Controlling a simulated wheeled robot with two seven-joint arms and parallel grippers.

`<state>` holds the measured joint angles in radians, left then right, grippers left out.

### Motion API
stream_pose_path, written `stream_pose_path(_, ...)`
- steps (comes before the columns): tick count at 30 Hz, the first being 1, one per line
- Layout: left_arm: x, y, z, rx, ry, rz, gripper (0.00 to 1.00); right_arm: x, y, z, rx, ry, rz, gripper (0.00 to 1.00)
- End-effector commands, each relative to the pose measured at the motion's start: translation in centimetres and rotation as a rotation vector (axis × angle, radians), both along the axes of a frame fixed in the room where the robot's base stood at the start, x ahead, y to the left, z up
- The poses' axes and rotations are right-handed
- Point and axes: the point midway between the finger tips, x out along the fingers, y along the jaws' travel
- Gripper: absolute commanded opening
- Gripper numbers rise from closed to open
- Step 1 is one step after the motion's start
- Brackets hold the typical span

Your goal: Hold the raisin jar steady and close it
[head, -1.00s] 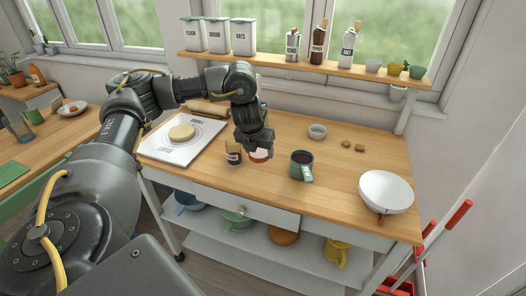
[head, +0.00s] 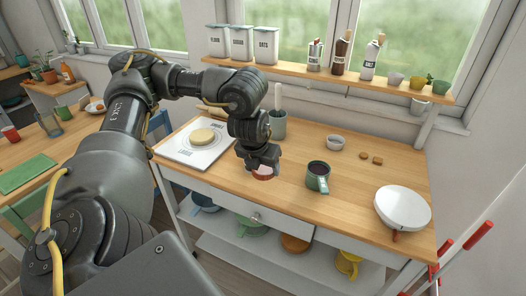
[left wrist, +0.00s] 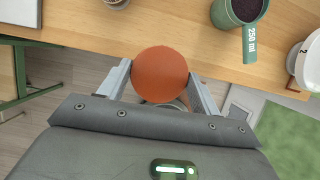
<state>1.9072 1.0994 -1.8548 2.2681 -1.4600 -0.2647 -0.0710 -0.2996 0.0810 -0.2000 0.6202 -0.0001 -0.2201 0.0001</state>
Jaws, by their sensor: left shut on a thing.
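My left gripper (head: 262,158) points down near the front edge of the worktop. It is shut on a round orange-red lid (head: 263,171). In the left wrist view the lid (left wrist: 160,73) sits between both fingers (left wrist: 160,85), with the worktop edge and floor behind it. The raisin jar cannot be made out in the head view now, where the gripper and wrist cover that part of the worktop. A round rim (left wrist: 117,3), cut off at the top of the left wrist view, may be the jar. My right gripper is not in view.
A green mug (head: 317,176) stands right of the gripper. A white board (head: 190,154) with dough lies to the left. A grey crock (head: 278,127) stands behind the wrist.

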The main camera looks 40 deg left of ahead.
Motion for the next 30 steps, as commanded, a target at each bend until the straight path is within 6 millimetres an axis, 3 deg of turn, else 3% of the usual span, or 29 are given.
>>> stream_pose_path(8,0.3,-1.2,0.6,0.006,-0.002,0.135,0.39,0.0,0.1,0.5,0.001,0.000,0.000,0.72)
stream_pose_path(14,0.4,-3.7,1.5,0.016,-0.005,0.511,0.39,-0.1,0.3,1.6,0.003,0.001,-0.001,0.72)
stream_pose_path(20,0.2,-7.5,2.9,0.010,-0.005,1.099,0.39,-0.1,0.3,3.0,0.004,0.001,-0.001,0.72)
stream_pose_path(27,-0.8,-13.3,5.6,0.003,0.006,1.983,0.39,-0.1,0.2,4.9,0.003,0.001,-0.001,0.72)
stream_pose_path(30,-1.5,-15.4,6.6,0.004,0.011,2.278,0.39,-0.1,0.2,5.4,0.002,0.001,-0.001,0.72)
